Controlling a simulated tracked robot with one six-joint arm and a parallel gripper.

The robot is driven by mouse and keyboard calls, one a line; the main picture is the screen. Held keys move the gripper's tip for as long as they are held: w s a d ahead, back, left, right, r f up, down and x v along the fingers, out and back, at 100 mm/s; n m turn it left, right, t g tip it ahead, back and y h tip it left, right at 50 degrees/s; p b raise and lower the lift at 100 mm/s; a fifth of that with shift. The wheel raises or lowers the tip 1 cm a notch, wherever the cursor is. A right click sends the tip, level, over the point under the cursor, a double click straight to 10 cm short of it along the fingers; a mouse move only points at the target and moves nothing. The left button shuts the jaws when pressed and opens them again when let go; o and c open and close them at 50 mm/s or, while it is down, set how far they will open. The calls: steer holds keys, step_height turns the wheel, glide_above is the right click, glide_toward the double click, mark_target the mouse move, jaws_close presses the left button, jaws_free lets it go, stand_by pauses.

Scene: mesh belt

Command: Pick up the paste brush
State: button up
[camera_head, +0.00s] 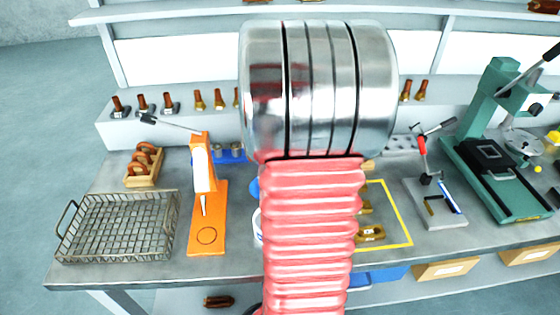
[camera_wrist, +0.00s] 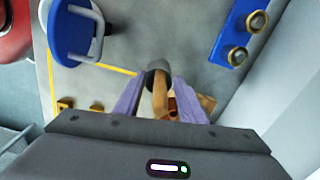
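In the wrist view, a short grey cylinder on a tan, wood-coloured stem (camera_wrist: 160,98) stands between the fingers of my gripper (camera_wrist: 158,82). It looks like the paste brush, but I cannot be sure. The two purple fingers are apart, one on each side of it, with a gap visible beside the stem. Whether either finger touches the grey part cannot be told. A tan block-like thing (camera_wrist: 203,103) shows partly behind the right finger. In the head view, my red and silver arm hides my gripper and the brush.
A blue rack with brass-ringed parts (camera_wrist: 238,30) lies to the right in the wrist view, and a blue object with a grey loop (camera_wrist: 82,32) to the left. The bench holds a wire basket (camera_head: 118,226), an orange press (camera_head: 206,205), a yellow-outlined area (camera_head: 398,213) and a green press (camera_head: 500,150).

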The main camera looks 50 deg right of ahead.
steer(key=shift+c, duration=0.5)
jaws_close()
